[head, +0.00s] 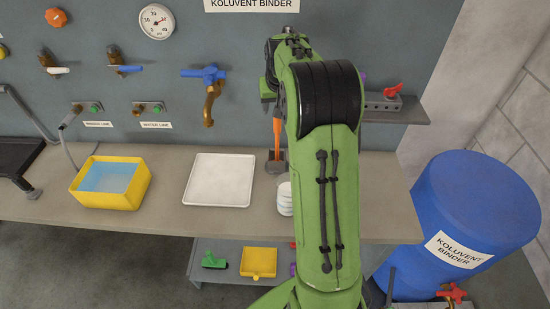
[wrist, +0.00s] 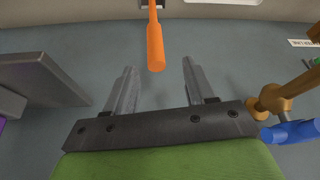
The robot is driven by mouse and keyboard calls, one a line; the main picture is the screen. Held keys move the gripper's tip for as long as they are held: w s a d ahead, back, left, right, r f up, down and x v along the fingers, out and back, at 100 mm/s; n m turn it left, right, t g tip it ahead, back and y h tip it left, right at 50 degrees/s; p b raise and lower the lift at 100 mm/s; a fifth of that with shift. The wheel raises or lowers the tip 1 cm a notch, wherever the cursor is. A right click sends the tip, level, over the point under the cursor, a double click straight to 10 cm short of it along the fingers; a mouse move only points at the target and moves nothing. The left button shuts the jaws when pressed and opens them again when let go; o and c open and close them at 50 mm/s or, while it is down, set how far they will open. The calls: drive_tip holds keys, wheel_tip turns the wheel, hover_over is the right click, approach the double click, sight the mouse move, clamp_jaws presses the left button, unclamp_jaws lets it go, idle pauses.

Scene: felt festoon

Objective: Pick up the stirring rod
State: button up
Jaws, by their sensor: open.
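The stirring rod, which I take to be the orange-handled rod (head: 277,133), stands upright in a small dark grey holder (head: 276,162) on the bench. In the wrist view the orange handle (wrist: 155,42) lies at the top middle, its rounded end close to the line between the fingertips. My gripper (wrist: 159,66) is open and empty, its two grey fingers to either side of that end and not touching it. In the head view my green arm covers the right side of the holder and most of the gripper.
A white tray (head: 218,180) and a yellow basin (head: 132,197) of blue liquid lie left of the holder. White stacked dishes (head: 285,198) stand close in front. A blue tap (head: 205,73) and a wall shelf (head: 400,110) flank the arm. A blue drum (head: 480,200) stands right.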

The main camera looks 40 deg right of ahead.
sight(277, 122)
drive_tip(key=x, duration=0.8)
drive_tip(key=shift+d, duration=0.3)
drive_tip(key=shift+s+a+r, duration=0.1)
drive_tip(key=shift+r, duration=0.05)
drive_tip(key=shift+c, duration=0.6)
clamp_jaws()
